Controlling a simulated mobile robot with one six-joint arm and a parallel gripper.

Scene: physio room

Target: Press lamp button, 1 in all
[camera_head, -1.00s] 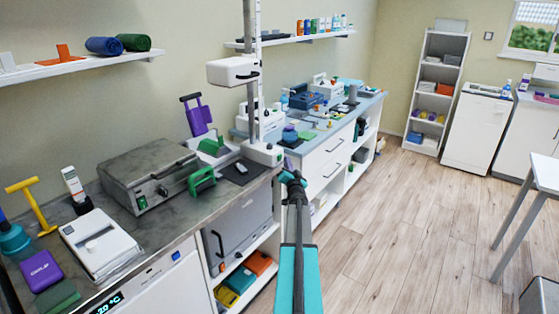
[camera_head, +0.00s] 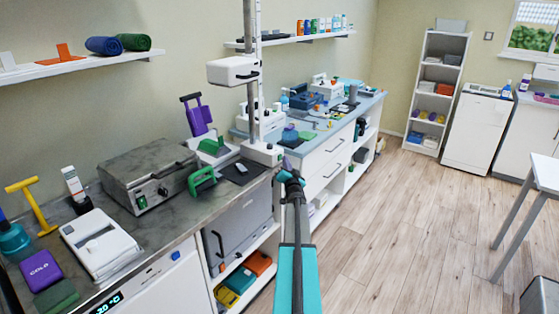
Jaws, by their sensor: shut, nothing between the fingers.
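The lamp is a white head (camera_head: 233,71) on a tall metal post. Its white base (camera_head: 262,153) stands at the right end of the grey counter. Small dark and coloured marks show on the base; I cannot tell which one is the lamp button. My gripper (camera_head: 285,168) is just right of and slightly below the base in the picture, at the counter's corner. It is shut and empty. It is small and dark here, and I cannot tell whether it touches the base.
The grey counter (camera_head: 150,222) holds a grey control box (camera_head: 150,176), a green-handled item (camera_head: 202,181), a white device (camera_head: 100,244) and a purple pack (camera_head: 41,270). A blue-topped bench (camera_head: 318,139) stands beyond.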

